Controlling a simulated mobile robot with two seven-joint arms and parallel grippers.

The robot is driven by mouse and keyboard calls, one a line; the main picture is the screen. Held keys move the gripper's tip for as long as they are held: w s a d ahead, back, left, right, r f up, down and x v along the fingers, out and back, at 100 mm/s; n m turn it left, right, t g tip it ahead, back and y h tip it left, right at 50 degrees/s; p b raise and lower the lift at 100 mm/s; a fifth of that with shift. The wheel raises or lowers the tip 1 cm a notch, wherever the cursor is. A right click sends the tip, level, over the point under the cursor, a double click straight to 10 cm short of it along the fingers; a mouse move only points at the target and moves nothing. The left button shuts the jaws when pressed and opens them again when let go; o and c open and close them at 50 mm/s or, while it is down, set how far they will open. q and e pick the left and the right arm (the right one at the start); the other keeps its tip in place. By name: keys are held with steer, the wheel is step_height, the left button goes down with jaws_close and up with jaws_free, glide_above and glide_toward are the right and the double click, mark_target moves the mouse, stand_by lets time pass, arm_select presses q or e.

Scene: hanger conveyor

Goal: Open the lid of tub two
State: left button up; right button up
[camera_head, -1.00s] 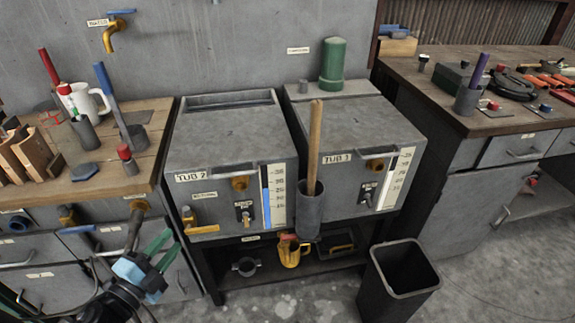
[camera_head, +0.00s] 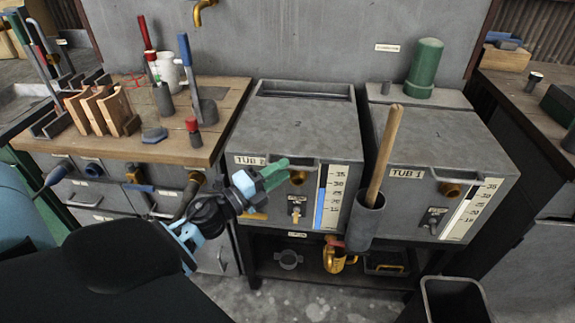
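Tub two (camera_head: 265,208) is a grey box under the wall, left of tub one. Its grey lid (camera_head: 300,128) lies flat and closed on top. A thin lid handle (camera_head: 311,164) shows at the front edge, partly hidden by my gripper. My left gripper (camera_head: 287,170) has green fingers that look apart. It is in front of the lid's front edge, close to the handle's left end; I cannot tell whether it touches. Nothing shows between the fingers. My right gripper is out of view.
Tub one (camera_head: 430,205) stands to the right, with a holder (camera_head: 366,222) carrying a wooden stick between the tubs. A wooden bench (camera_head: 165,95) with tools is on the left. A dark bin (camera_head: 455,300) stands at the front right.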

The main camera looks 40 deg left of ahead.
arm_select(q)
steer(key=shift+x, duration=1.4)
jaws_close()
